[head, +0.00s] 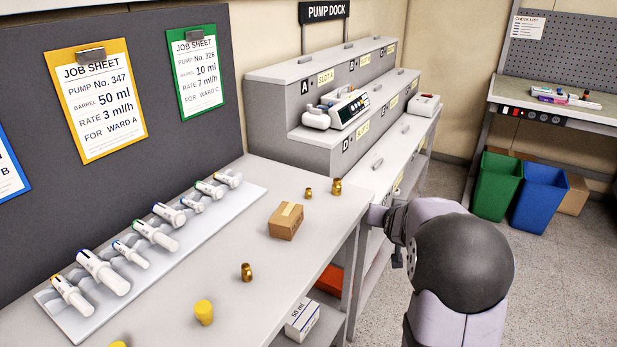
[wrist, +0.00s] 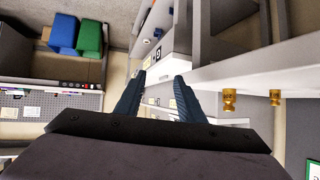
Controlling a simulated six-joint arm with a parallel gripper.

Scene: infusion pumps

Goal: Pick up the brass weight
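Three brass weights stand on the grey bench in the head view: one near the front middle (head: 247,272), a small one (head: 308,193) and a larger one (head: 336,187) near the far right end. In the wrist view, which looks upside down, two brass weights (wrist: 229,101) (wrist: 275,98) show at the bench edge, right of my fingers. My gripper (wrist: 156,88) is open, with its two dark fingers apart and nothing between them. It is clear of the weights.
A cardboard box (head: 286,221), yellow cylinders (head: 204,312) and a white rack of syringes (head: 50,320) are on the bench (head: 225,240). The stepped pump dock (head: 270,110) stands behind it, holding a pump (head: 348,108). Green (head: 496,186) and blue (head: 540,193) bins stand right.

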